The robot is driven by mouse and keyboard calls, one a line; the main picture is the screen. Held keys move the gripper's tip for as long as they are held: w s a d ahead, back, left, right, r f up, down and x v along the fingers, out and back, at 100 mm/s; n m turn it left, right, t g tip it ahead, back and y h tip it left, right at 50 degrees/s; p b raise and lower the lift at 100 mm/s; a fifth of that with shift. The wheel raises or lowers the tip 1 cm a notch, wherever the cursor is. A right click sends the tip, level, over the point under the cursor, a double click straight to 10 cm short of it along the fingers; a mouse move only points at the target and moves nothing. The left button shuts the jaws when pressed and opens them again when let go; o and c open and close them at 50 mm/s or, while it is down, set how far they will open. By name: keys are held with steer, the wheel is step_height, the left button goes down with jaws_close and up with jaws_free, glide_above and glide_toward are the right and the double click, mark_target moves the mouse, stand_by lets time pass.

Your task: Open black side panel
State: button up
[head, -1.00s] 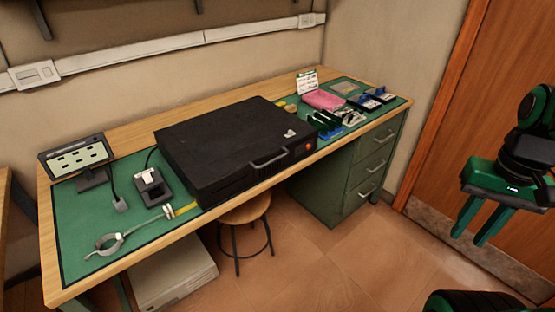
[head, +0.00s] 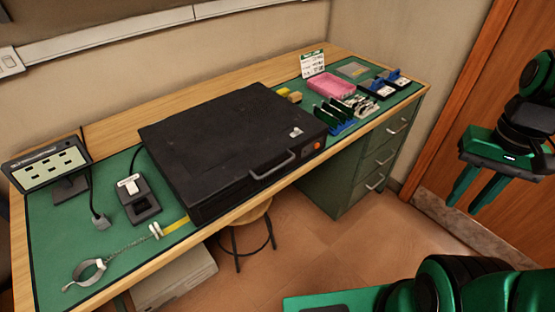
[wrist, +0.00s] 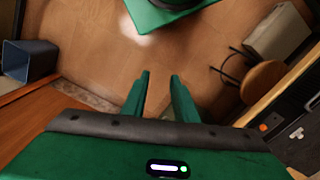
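The black case (head: 230,145) lies flat on the workbench, its broad black panel (head: 225,125) facing up and shut. A grey bar handle (head: 272,165) and a small orange button (head: 317,146) are on its front face. A small white mark shows on the panel near the right front corner. My gripper (head: 465,203) is at the right, in front of the door, well away from the case. Its two green fingers are apart with nothing between them; they also show open in the wrist view (wrist: 159,95). A corner of the case shows at the right edge of the wrist view.
On the green mat (head: 60,230) are a small display (head: 48,165), a black device (head: 138,198) and a wrist strap (head: 88,272). A pink tray (head: 331,86) and several boards stand right of the case. A stool (head: 250,216) and drawers (head: 365,160) are below.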

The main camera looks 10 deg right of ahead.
steer(key=shift+d, duration=0.1)
steer(key=n+g+y, duration=0.3)
steer(key=n+y, duration=0.4)
steer(key=y, duration=1)
glide_toward(279, 166)
steer(key=shift+h, duration=0.3)
steer(key=x, duration=0.9)
steer(key=shift+w+a+f, duration=0.1)
steer(key=shift+w+a, duration=0.1)
steer(key=shift+a, duration=0.2)
steer(key=shift+c, duration=0.5)
